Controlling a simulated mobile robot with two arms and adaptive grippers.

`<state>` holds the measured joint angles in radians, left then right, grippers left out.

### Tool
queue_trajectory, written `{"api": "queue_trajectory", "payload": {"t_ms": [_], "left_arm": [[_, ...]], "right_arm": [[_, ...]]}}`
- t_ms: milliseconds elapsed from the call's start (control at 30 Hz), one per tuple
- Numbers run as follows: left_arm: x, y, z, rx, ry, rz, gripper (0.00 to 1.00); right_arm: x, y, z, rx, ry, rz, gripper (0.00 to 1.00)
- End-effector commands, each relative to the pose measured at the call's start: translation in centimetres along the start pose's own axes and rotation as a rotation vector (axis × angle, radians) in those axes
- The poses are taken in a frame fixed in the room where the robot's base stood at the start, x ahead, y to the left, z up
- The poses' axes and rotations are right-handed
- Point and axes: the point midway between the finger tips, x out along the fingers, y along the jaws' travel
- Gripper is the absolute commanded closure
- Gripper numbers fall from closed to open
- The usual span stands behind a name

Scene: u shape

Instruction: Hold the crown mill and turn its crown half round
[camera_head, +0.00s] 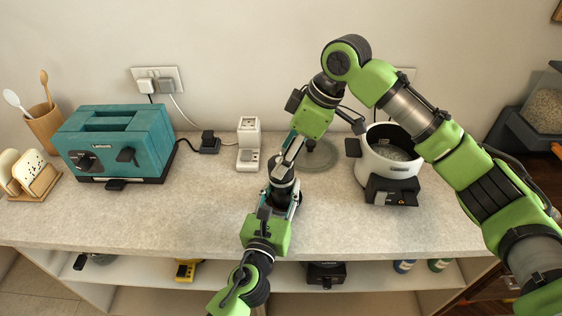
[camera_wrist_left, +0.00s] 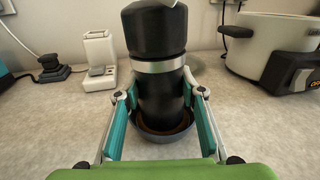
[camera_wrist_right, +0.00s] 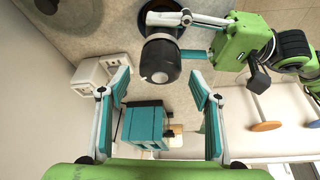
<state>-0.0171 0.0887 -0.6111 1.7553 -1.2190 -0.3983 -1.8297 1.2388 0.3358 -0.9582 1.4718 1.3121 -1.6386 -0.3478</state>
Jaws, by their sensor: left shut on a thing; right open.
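The crown mill is a black cylinder with a silver ring below its black crown (camera_wrist_left: 153,30). It stands upright in a shallow dark dish (camera_wrist_left: 150,137) on the counter. My left gripper (camera_wrist_left: 160,98) is shut on the mill's black body (camera_wrist_left: 160,92), one teal finger on each side, below the ring. In the head view the mill (camera_head: 282,168) is partly hidden by the arms. My right gripper (camera_wrist_right: 160,88) is open, close to the mill and above its crown. In the right wrist view the crown (camera_wrist_right: 160,60) shows beyond the gap between the fingertips, apart from them.
A teal toaster (camera_head: 118,140) stands at left, with a utensil cup (camera_head: 46,130) beside it. A white pot cooker (camera_head: 390,160) stands at right. The counter front left is clear.

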Motion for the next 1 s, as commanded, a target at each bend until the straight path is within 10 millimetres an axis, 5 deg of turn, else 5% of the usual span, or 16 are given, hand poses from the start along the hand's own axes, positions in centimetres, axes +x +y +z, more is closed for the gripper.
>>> {"api": "queue_trajectory", "payload": {"t_ms": [200,400,1000], "left_arm": [[0.0,0.0,-0.1,-0.001,0.001,0.000,0.98],[0.0,0.0,-0.1,-0.001,0.001,0.000,0.98],[0.0,0.0,0.0,-0.001,0.001,0.000,0.98]], "right_arm": [[-4.8,0.1,0.0,0.001,0.002,0.004,0.42],[-7.5,0.1,0.0,0.001,0.000,0.002,0.42],[-8.3,0.1,0.1,0.001,0.000,0.000,0.42]]}}
